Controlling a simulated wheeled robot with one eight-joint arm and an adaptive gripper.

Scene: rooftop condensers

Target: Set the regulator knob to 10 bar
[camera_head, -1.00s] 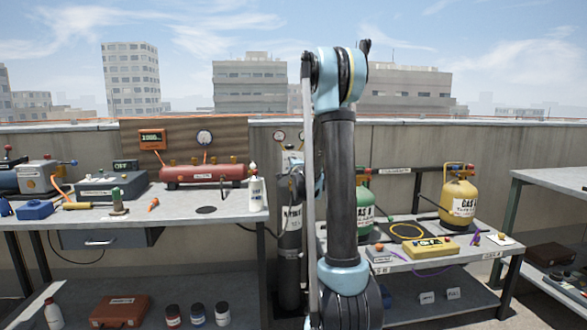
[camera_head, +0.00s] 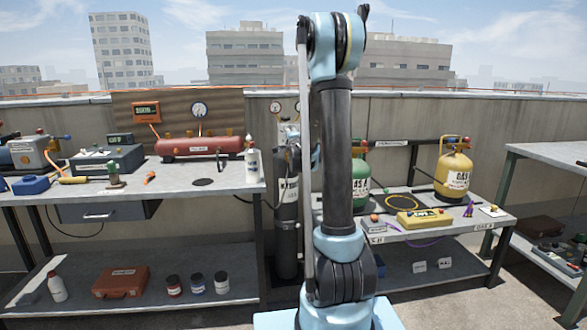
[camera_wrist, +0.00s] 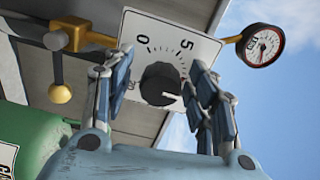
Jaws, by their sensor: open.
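The regulator knob (camera_wrist: 160,84) is black and round, on a white dial plate (camera_wrist: 201,44) in the wrist view. The plate reads 0 and 5 along its top; a further number at left is partly hidden. A pale mark on the knob points to the lower right. My gripper (camera_wrist: 160,88) is open, its two fingers on either side of the knob; I cannot tell whether they touch it. The right finger hides part of the scale. In the head view my arm covers most of the gripper and knob area.
A round gauge (camera_wrist: 262,44) sits right of the plate on a brass fitting. A grey cylinder (camera_head: 286,225) stands between the left workbench (camera_head: 228,178) and the right bench. A green tank (camera_head: 360,183) and yellow tank (camera_head: 454,173) stand right of my arm.

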